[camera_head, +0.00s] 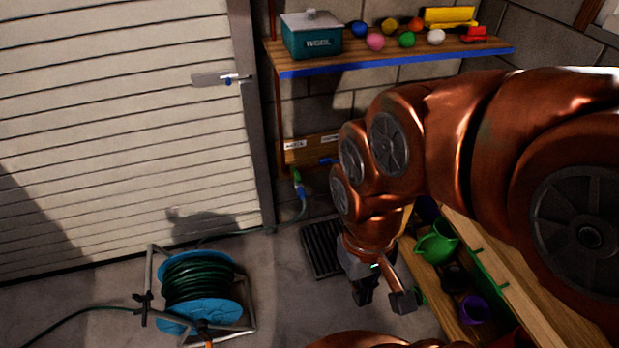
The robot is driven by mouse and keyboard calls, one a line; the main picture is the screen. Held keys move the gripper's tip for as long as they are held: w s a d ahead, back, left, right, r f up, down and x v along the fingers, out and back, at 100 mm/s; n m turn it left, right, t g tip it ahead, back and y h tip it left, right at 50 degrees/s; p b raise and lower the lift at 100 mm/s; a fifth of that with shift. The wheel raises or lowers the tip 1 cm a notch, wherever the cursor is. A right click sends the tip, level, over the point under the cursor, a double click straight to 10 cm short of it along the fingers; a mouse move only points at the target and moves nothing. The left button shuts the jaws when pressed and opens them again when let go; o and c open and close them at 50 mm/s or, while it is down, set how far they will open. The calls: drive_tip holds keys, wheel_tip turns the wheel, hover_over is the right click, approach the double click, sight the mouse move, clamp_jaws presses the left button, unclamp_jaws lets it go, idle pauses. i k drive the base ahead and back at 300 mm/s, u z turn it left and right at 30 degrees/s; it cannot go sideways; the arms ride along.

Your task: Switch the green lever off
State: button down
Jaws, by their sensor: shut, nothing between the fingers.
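A small green lever (296,175) shows at a tap below a wooden board (312,150) on the block wall, right of the white door. It is small in the picture, so its exact position is hard to tell. A blue lever (328,161) sits to its right at the same board. My gripper (384,297) points down, lower in the picture and to the right of the green lever, apart from it. It is shut and empty. My arm covers part of the wall right of the levers.
A shelf (390,55) with a teal box and several balls is above. A wooden bench with a green watering can (437,245) is right of my gripper.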

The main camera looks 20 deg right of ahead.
sight(297, 175)
drive_tip(key=z, duration=0.25)
drive_tip(key=k, duration=0.2)
drive_tip(key=u, duration=0.95)
drive_tip(key=i, duration=0.95)
drive_tip(key=z, duration=0.65)
